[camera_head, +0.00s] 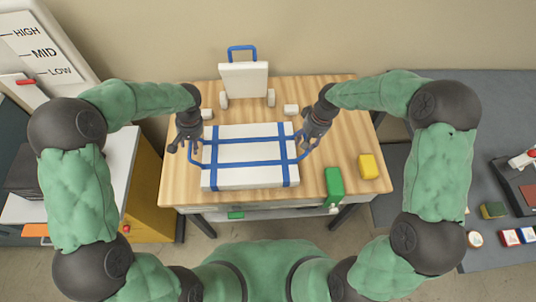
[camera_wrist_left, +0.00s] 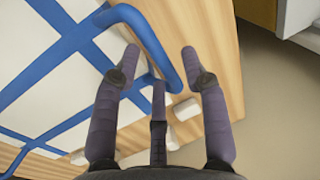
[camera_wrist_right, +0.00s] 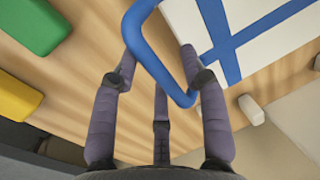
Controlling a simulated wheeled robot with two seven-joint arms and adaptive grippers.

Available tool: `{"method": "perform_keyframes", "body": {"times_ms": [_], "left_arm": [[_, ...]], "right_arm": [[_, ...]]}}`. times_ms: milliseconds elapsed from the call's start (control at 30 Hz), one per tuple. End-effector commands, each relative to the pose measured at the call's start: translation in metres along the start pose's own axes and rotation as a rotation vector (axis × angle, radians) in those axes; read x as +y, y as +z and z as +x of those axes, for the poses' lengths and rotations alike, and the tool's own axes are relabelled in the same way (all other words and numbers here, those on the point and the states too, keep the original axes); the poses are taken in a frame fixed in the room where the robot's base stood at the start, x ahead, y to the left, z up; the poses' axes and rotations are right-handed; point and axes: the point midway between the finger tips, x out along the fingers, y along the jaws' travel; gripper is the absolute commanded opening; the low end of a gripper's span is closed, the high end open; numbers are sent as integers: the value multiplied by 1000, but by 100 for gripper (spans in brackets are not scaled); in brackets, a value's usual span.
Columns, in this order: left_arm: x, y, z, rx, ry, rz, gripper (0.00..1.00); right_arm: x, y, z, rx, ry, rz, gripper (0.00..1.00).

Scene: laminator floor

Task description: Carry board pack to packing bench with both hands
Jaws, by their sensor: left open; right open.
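The board pack (camera_head: 249,177) is a white slab with blue straps and a blue loop handle at each end. It lies flat on the wooden table (camera_head: 345,98). My left gripper (camera_head: 183,148) is at the left handle. In the left wrist view its open fingers (camera_wrist_left: 165,55) stand on either side of the blue handle (camera_wrist_left: 158,45). My right gripper (camera_head: 312,140) is at the right handle. In the right wrist view its open fingers (camera_wrist_right: 160,65) straddle the blue handle (camera_wrist_right: 150,55). Neither gripper is closed on its handle. No packing bench can be identified for certain.
A white cart-like object (camera_head: 244,80) with a blue handle stands behind the pack. A green block (camera_head: 334,185) and a yellow block (camera_head: 369,166) lie at the table's right. A grey bench (camera_head: 490,120) stands farther right. A level sign (camera_head: 40,50) is at left.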

Motion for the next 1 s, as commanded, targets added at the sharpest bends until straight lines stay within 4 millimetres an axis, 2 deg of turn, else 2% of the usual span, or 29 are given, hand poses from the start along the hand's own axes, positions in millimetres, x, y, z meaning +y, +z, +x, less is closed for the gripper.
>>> {"method": "perform_keyframes", "body": {"times_ms": [300,500,667,767,867,1000], "left_arm": [[0,-1,-64,4,1,0,44],[0,0,-89,1,1,1,44],[0,0,-98,0,1,1,44],[0,0,-99,0,1,1,44],[0,0,-99,0,1,1,44],[0,0,-98,0,1,1,44]], "right_arm": [[0,0,0,0,0,0,44],[0,0,0,0,0,0,44],[0,0,-2,1,0,0,44],[0,-1,-9,4,0,0,44],[0,-1,-23,4,0,1,44],[0,-2,-51,5,0,0,44]]}}
